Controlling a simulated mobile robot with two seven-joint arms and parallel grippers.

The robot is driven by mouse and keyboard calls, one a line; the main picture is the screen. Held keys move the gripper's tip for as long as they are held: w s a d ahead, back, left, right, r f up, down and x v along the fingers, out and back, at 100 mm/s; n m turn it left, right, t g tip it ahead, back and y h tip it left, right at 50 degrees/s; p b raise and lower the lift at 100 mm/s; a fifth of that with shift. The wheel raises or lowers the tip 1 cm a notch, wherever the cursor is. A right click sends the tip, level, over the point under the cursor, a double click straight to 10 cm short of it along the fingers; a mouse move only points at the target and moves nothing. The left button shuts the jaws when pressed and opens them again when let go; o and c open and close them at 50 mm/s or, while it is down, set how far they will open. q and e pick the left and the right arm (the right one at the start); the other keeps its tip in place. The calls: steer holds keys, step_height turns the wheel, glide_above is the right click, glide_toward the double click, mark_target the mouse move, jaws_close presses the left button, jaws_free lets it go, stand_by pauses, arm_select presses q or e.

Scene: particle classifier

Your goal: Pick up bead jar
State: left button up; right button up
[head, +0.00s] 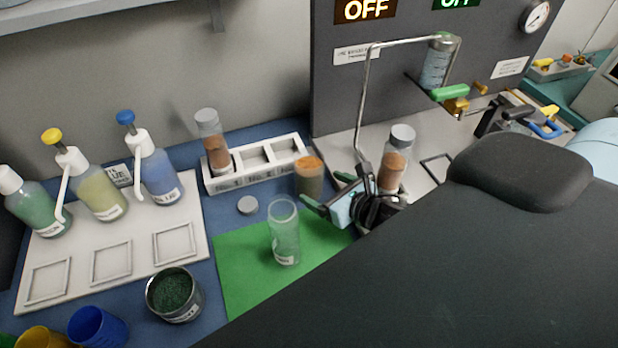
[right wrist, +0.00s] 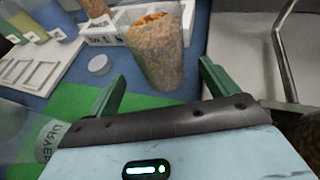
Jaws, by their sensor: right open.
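An open clear jar of orange-brown beads (head: 309,180) stands upright on the blue bench, just in front of the rack. It also shows large in the right wrist view (right wrist: 157,55). My right gripper (head: 328,191) is open, its two green fingers pointing at this jar. In the right wrist view the jar stands just beyond the fingertips (right wrist: 163,74), roughly between them, and nothing is held. Two lidded jars with brown contents also show: one in the rack (head: 214,150), one behind my right gripper (head: 393,172). My left gripper is not in view.
An empty clear jar (head: 284,240) stands on the green mat (head: 245,265), left of my right gripper. A loose grey lid (head: 247,205) lies near the white rack (head: 250,179). A bent metal pipe (head: 361,100) rises close behind the gripper. Pump bottles stand at left.

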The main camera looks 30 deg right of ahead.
mark_target(319, 174)
steer(key=shift+w+f, duration=0.1)
steer(key=shift+w, duration=0.2)
steer(key=x, duration=0.5)
steer(key=shift+r, duration=0.2)
steer(key=c, duration=1.3)
steer(key=shift+r, duration=0.2)
steer(key=shift+r, duration=1.55)
steer(key=shift+s+r, duration=0.25)
steer(key=shift+s, duration=2.35)
steer(key=shift+s+r, duration=0.2)
steer(key=shift+s, duration=2.4)
steer(key=shift+s+r, duration=0.25)
steer(key=shift+s, duration=2.35)
steer(key=shift+s, duration=0.2)
